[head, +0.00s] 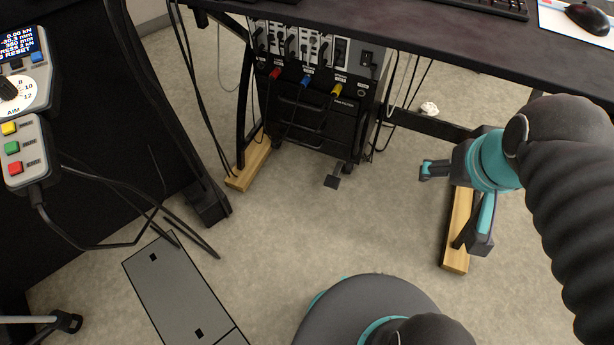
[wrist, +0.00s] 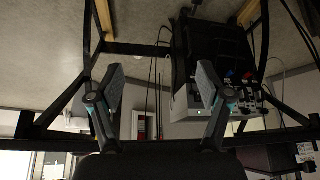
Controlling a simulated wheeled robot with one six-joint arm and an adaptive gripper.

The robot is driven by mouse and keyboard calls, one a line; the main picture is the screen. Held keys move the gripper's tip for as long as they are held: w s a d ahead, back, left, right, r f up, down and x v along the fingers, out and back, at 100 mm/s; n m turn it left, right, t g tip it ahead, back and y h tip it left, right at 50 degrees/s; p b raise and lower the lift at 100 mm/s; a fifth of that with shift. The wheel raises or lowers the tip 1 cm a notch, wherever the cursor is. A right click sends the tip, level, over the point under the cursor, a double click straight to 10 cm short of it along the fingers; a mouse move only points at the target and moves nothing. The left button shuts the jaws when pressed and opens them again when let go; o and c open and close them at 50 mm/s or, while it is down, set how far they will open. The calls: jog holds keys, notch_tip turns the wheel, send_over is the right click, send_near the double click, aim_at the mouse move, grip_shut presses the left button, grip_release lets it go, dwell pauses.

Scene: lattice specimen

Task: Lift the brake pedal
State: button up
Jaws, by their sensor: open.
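The brake pedal (head: 333,180) is a small dark plate sticking out low at the front of the black wheeled cabinet (head: 312,122), close to the floor and near a caster. My gripper (head: 452,207) is right of the pedal in the head view, well apart from it, near the wooden foot of the desk. In the wrist view my gripper (wrist: 160,82) is open, with nothing between its two fingers. The cabinet (wrist: 212,55) shows inverted behind the right finger there. I cannot make out the pedal clearly in the wrist view.
The dark desk (head: 420,38) overhangs the cabinet. Its legs stand on wooden feet (head: 250,162) (head: 456,235) on both sides. Cables hang around the cabinet. A grey floor plate (head: 185,290) lies at lower left. The carpet before the cabinet is clear.

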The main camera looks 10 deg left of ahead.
jog(key=w+a+f+g+b, duration=0.1)
jog(key=w+a+f+g, duration=0.1)
jog(key=w+f, duration=0.35)
jog(key=m+g+b, duration=0.2)
jog(key=g+b, duration=0.1)
jog(key=b, duration=0.1)
send_over(332, 182)
notch_tip(332, 182, down, 42)
notch_tip(332, 182, down, 14)
jog(key=shift+w+r+b, duration=0.1)
jog(key=shift+r+b, duration=0.1)
jog(key=shift+b, duration=0.25)
grip_shut()
jog(key=shift+r, duration=0.1)
